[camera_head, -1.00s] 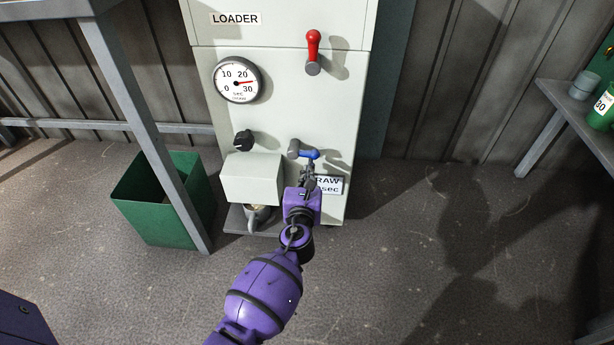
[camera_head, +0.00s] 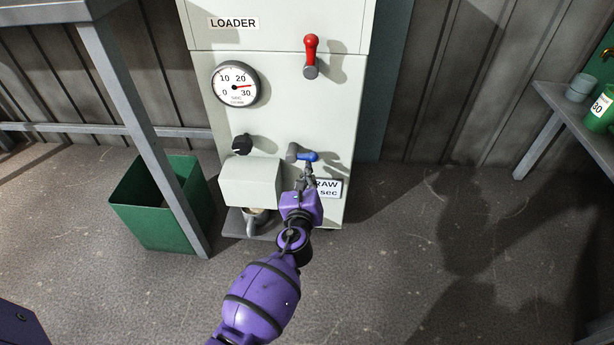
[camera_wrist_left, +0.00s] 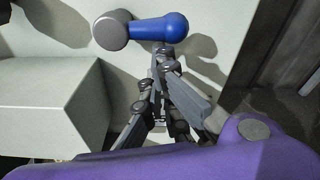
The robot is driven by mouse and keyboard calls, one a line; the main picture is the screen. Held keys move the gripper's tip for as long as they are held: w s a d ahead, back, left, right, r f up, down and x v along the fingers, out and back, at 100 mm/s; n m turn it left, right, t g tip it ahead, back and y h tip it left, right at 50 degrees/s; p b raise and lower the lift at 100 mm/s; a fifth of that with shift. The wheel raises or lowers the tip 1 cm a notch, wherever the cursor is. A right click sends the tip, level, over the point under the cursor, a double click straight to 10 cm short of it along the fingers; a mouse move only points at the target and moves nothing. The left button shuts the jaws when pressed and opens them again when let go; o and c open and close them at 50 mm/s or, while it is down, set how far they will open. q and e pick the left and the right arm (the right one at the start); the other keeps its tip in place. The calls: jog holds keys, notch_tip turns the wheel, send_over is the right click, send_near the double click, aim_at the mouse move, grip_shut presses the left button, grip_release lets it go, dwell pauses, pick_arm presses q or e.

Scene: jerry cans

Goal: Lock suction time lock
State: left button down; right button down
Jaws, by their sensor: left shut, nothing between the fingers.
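The pale LOADER machine (camera_head: 290,115) stands ahead of me. A small blue-handled lever (camera_head: 308,156) sits low on its front, lying sideways with the blue grip to the right of its grey pivot. It also shows in the left wrist view (camera_wrist_left: 160,28). My left gripper (camera_head: 308,172) is shut and empty, with its fingertips just below the blue grip; in the left wrist view the fingertips (camera_wrist_left: 164,60) are close under it. I cannot tell whether they touch. A label reading partly "RAW" and "sec" (camera_head: 330,188) is half hidden by the gripper. My right gripper is not seen.
Above are a red lever (camera_head: 311,48), pointing up, and a round gauge (camera_head: 235,84) with its needle between 20 and 30. A black knob (camera_head: 242,143) and a box-shaped housing (camera_head: 249,182) are left of the gripper. A green bin (camera_head: 150,228) stands left; floor at right is clear.

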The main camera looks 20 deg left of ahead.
aim_at(312, 155)
pick_arm(q)
jog(key=r+n, duration=0.2)
jog(key=n, duration=0.1)
jog(key=d+r+n, duration=0.1)
jog(key=r+n, duration=0.1)
jog(key=r+n+t+h, duration=0.1)
jog(key=r+n, duration=0.1)
jog(key=n, duration=0.1)
jog(key=shift+w+d+n, duration=0.2)
jog(key=shift+d+n, duration=0.1)
jog(key=r+n, duration=0.1)
jog(key=n, duration=0.2)
jog(key=shift+a+r+t+h, duration=0.3)
jog(key=shift+r, duration=0.05)
jog(key=shift+s+a+r+n, duration=0.1)
jog(key=shift+a+r+n, duration=0.2)
jog(key=shift+n, duration=0.4)
jog(key=shift+a+r, duration=0.1)
jog(key=shift+r, duration=0.15)
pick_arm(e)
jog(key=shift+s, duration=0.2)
pick_arm(q)
jog(key=shift+s, duration=0.1)
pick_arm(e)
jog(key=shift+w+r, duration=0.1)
